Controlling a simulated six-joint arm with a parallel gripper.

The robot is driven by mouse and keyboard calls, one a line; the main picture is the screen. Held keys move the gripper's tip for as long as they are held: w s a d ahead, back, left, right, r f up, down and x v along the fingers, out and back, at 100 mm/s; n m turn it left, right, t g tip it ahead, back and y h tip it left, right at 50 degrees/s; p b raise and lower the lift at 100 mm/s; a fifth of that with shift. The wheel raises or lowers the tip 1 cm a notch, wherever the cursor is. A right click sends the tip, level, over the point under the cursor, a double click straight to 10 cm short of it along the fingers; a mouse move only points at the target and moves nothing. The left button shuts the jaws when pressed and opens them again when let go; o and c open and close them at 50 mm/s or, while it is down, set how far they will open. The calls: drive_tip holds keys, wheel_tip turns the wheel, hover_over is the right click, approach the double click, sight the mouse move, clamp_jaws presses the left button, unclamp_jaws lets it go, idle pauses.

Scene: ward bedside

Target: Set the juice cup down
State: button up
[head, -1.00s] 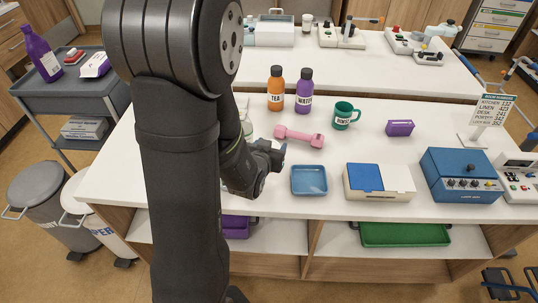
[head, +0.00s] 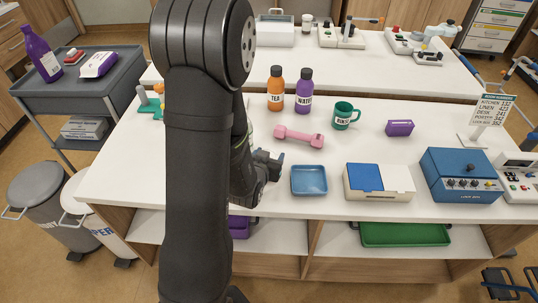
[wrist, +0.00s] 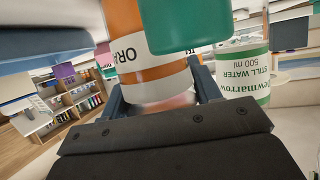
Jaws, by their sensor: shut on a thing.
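The juice cup (wrist: 160,75), orange and white with a label reading "ORA", fills the middle of the wrist view. My gripper (wrist: 160,95) is shut on it, with one finger on each side. The label looks upside down in this view. A teal-green block-like shape (wrist: 187,24) covers part of the cup; I cannot tell what it is. In the head view my gripper (head: 268,164) is over the near part of the white table (head: 330,208), left of the blue tray. The cup is hidden there behind my arm, and its contact with the table cannot be told.
A still water bottle (wrist: 243,70) stands close beside the cup in the wrist view.

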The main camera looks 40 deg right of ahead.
drive_tip(key=o, duration=1.1)
drive_tip(key=shift+s+a+r, duration=0.1)
drive_tip(key=shift+a+r, duration=0.1)
drive_tip(key=shift+r, duration=0.05)
drive_tip(key=v, duration=1.1)
drive_tip(key=shift+s+a, duration=0.1)
drive_tip(key=shift+a, duration=0.1)
drive_tip(key=shift+d, duration=0.1)
drive_tip(key=x, duration=1.1)
drive_tip(key=shift+d+f, duration=0.1)
drive_tip(key=shift+d, duration=0.15)
drive_tip(key=shift+w+d+f, duration=0.1)
drive_tip(key=shift+w+f, duration=0.1)
drive_tip(key=shift+w, duration=0.05)
drive_tip(key=shift+r, duration=0.15)
